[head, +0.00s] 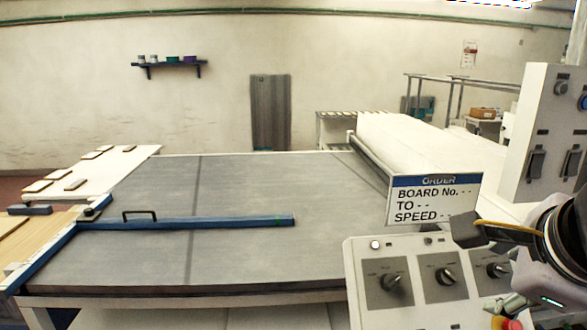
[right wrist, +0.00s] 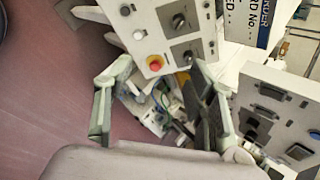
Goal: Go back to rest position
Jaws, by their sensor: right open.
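My right gripper (head: 497,303) is at the lower right of the head view, close to the right side of the control panel (head: 428,285). Its greenish finger shows there, partly cut off by the frame edge. In the right wrist view, the right gripper (right wrist: 160,75) has its two fingers spread apart with nothing held between them. The control panel with its dark knobs and red button (right wrist: 155,63) lies beyond the fingertips. My left gripper does not show in either view.
An order sign (head: 434,200) stands behind the panel. A wide grey table (head: 250,255) with a blue bar (head: 190,223) fills the middle. A white switch cabinet (head: 540,120) stands at the right. Tan pieces (head: 75,184) lie on a white surface at left.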

